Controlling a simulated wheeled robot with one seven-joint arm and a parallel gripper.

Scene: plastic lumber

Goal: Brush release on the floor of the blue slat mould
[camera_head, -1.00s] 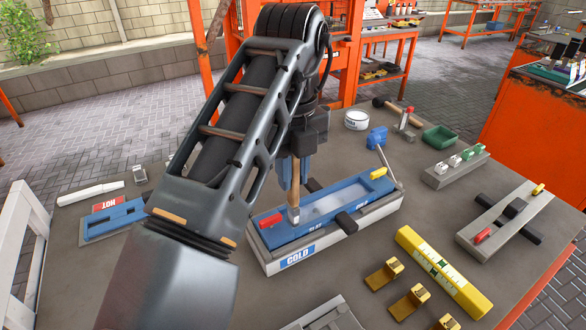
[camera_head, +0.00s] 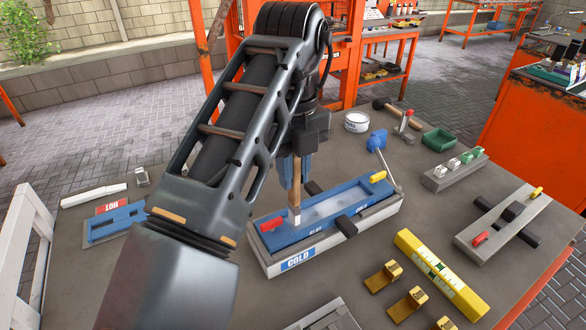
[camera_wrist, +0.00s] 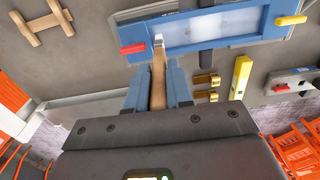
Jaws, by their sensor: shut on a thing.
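The blue slat mould (camera_head: 288,239) lies open side up on a grey base with a COLD label. A pale, whitish area (camera_head: 325,207) shows on its floor. It also shows in the wrist view (camera_wrist: 186,53). My gripper (camera_head: 294,182) is shut on a wooden-handled brush (camera_head: 297,196), which points down into the left part of the mould. The brush tip appears at the mould floor; exact contact cannot be told. In the wrist view, the brush (camera_wrist: 158,82) stands between my gripper's blue fingers (camera_wrist: 158,92).
Red (camera_head: 271,224) and yellow (camera_head: 377,176) tabs sit at the mould's ends, and dark clamps at its sides. A HOT-labelled blue fixture (camera_head: 116,222) lies left. A white tin (camera_head: 356,122) stands behind. A yellow level (camera_head: 443,272) and brass brackets (camera_head: 384,276) lie in front right.

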